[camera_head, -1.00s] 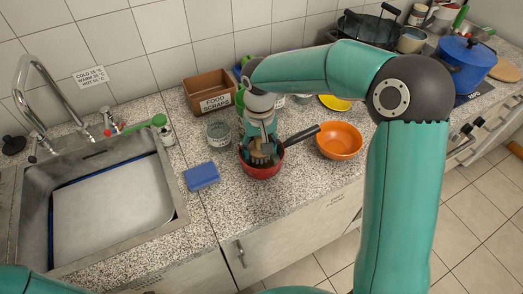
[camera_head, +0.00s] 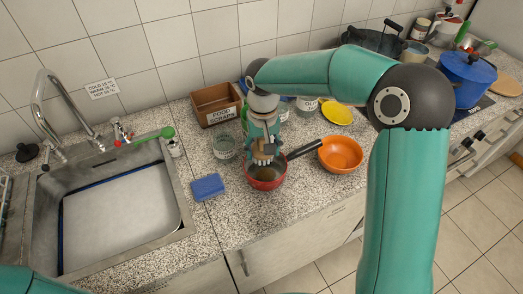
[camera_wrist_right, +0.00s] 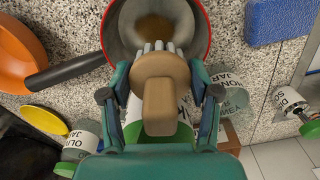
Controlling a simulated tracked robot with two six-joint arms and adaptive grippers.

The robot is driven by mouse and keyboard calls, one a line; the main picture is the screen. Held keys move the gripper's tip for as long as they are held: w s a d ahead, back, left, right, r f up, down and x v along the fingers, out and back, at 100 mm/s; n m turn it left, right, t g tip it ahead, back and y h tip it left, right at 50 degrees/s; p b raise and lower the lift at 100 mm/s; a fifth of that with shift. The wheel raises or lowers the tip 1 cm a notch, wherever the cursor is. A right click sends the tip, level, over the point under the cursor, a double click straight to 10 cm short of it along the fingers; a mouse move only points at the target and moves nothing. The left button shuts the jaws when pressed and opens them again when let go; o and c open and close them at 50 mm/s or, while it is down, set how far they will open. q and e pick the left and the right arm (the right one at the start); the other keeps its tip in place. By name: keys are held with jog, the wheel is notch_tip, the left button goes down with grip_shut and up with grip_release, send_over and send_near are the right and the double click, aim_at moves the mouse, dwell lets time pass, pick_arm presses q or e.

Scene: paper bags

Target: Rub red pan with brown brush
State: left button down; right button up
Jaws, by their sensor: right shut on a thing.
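The red pan (camera_head: 268,184) stands on the speckled counter, its dark handle (camera_head: 304,149) pointing to the upper right. It also shows in the right wrist view (camera_wrist_right: 205,30), with a brownish patch on its grey inside. My right gripper (camera_head: 264,150) is above the pan, shut on the brown brush (camera_wrist_right: 158,95). The brush's pale bristles (camera_wrist_right: 155,46) point toward the inside of the pan. I cannot tell whether they touch the bottom. My left gripper is not in view; only a piece of my left arm shows at the lower left.
An orange bowl (camera_head: 341,155) stands right of the pan. A blue sponge (camera_head: 207,187) lies to the left, near the sink (camera_head: 189,222). A glass jar (camera_head: 225,147) and a food scraps box (camera_head: 216,103) stand behind. Bare counter lies in front of the pan.

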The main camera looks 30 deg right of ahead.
jog(key=shift+r+p, duration=0.45)
jog(key=shift+r, duration=0.55)
jog(key=shift+r+p, duration=1.15)
jog(key=shift+r, duration=0.35)
